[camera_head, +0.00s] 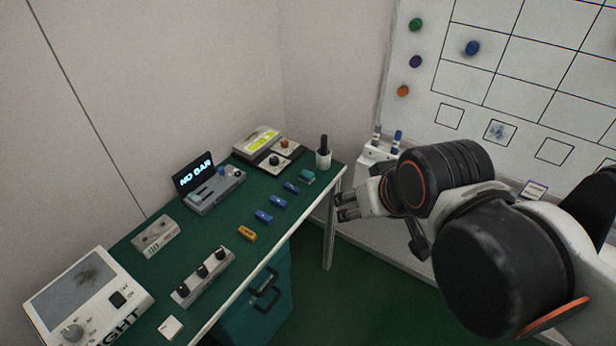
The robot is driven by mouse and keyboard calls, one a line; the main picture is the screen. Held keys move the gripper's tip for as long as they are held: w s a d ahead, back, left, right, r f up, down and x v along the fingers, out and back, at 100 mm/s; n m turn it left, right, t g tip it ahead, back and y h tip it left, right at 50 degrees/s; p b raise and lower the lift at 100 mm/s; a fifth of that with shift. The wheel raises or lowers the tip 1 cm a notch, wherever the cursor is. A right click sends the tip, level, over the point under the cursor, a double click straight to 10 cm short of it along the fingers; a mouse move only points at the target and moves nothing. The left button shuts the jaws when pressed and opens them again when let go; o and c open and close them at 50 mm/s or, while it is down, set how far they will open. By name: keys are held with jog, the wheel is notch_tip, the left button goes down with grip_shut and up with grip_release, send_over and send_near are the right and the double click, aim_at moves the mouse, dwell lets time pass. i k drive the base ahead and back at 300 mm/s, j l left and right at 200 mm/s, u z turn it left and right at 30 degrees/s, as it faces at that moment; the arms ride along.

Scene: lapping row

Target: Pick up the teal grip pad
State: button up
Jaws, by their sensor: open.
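The teal grip pad (307,177) is a small block on the green tabletop, near its far right end, close to the front edge. My gripper (343,207) is open and empty. In the picture it is to the right of and a little below the pad, apart from it and out past the table's edge. Its fingers point left. Nothing hides the pad.
Blue blocks (264,216) and an orange block (246,234) lie in a row with the pad on the green table (222,222). A white cup (323,159) with a dark handle stands behind the pad. Devices line the wall side. A whiteboard (520,60) hangs at right.

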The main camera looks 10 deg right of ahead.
aim_at(306, 176)
jog(key=u, duration=1.25)
jog(key=z, duration=1.25)
jog(key=i+l+u, duration=0.2)
jog(key=i+u, duration=0.15)
jog(key=i+l+u, duration=0.4)
jog(key=i+j, duration=0.05)
jog(key=i, duration=0.05)
